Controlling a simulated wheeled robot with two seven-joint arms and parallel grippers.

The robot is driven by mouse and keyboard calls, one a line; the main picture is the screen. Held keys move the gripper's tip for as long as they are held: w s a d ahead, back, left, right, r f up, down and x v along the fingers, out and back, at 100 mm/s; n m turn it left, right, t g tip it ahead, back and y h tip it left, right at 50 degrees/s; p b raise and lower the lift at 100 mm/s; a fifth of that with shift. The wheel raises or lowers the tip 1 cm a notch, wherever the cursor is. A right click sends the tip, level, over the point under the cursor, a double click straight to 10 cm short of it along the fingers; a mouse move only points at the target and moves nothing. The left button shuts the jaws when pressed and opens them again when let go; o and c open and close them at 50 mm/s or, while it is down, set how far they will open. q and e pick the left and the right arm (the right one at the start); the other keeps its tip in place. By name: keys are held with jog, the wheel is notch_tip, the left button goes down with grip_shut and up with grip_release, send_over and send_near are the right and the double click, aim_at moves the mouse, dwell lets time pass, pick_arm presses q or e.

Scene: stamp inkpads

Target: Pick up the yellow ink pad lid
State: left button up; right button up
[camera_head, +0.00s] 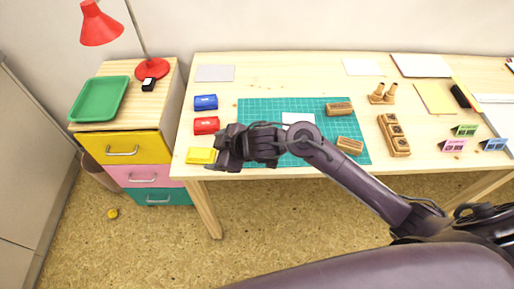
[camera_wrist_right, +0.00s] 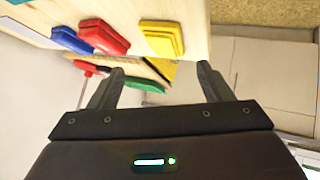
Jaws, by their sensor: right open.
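The yellow ink pad (camera_head: 200,156) lies at the front left edge of the table, its lid on top. It also shows in the right wrist view (camera_wrist_right: 162,38), beyond the fingertips. My right gripper (camera_head: 217,155) is just right of the yellow pad in the head view. In the wrist view its two fingers (camera_wrist_right: 158,78) are apart with nothing held between them. Whether a finger touches the pad cannot be told. My left gripper is in neither view.
A red ink pad (camera_head: 206,125) and a blue ink pad (camera_head: 205,102) stand behind the yellow one. A green cutting mat (camera_head: 258,108) lies to the right, partly under my right arm. A drawer cabinet (camera_head: 125,148) with a green tray (camera_head: 99,99) stands left of the table.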

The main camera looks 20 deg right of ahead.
jog(key=d+n+g, duration=0.1)
jog(key=d, duration=0.1)
jog(key=w+d+n+g, duration=0.1)
jog(key=d, duration=0.1)
jog(key=w+d+g, duration=0.1)
jog(key=d, duration=0.1)
jog(key=shift+w+d+f+n, duration=0.15)
jog(key=shift+w+d+n, duration=0.05)
jog(key=shift+n, duration=0.2)
jog(key=d+g, duration=0.1)
jog(key=d, duration=0.2)
jog(key=d+r+g+h, duration=0.1)
jog(key=d, duration=0.2)
jog(key=d+r+m+h, duration=0.1)
jog(key=d, duration=0.2)
jog(key=shift+s+d+g+b, duration=0.1)
jog(key=shift+s+g+b, duration=0.2)
jog(key=shift+s+g, duration=0.1)
jog(key=x, duration=0.7)
jog(key=shift+s+a+f, duration=0.1)
jog(key=shift+a, duration=0.2)
jog(key=c, duration=1)
jog(key=shift+c, duration=0.2)
